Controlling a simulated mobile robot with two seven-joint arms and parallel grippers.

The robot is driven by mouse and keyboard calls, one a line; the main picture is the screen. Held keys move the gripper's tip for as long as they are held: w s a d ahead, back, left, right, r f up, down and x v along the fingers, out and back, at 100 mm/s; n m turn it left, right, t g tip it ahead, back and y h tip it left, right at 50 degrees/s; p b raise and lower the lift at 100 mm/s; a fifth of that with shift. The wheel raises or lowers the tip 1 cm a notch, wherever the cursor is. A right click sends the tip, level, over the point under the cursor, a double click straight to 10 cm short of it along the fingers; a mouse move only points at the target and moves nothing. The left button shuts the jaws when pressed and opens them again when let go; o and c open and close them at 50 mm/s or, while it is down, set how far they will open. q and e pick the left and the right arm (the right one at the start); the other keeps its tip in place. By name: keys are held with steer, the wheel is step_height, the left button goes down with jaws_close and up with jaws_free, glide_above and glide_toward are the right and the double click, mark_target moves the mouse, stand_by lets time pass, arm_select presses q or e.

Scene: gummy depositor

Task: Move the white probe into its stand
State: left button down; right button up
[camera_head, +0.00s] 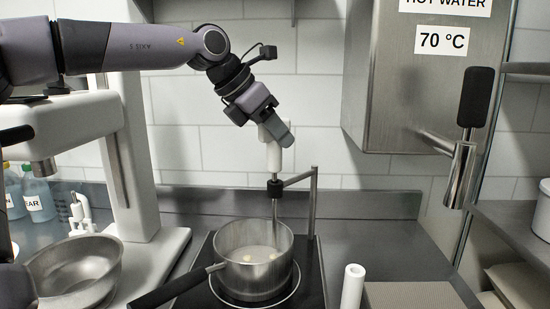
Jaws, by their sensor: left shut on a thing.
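The white probe (274,157) hangs upright, with its white handle at the top and a thin metal rod below. My left gripper (272,130) is shut on the top of the handle. The rod lines up with a black collar (275,189) on the side arm of a metal post stand (313,205) and goes down into the steel pot (254,270). Whether the rod is fully seated in the collar I cannot tell. The rod's tip is hidden in the pot. My right gripper is not in view.
The pot stands on a black hob (313,280), its handle (178,287) pointing to the front left. A steel bowl (75,270) and a white machine (140,190) are at left. A white cylinder (352,288) stands at the front right. The hot water box (425,90) hangs at upper right.

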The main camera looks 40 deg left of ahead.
arm_select(q)
steer(key=shift+r+p, duration=1.3)
steer(key=shift+r, duration=0.35)
steer(key=shift+r+p, duration=0.7)
steer(key=shift+r, duration=0.6)
step_height(320, 180, up, 11)
stand_by(0.4)
steer(key=shift+r, duration=2.5)
steer(key=c, duration=1.8)
jaws_free()
jaws_close()
steer(key=shift+f, duration=0.1)
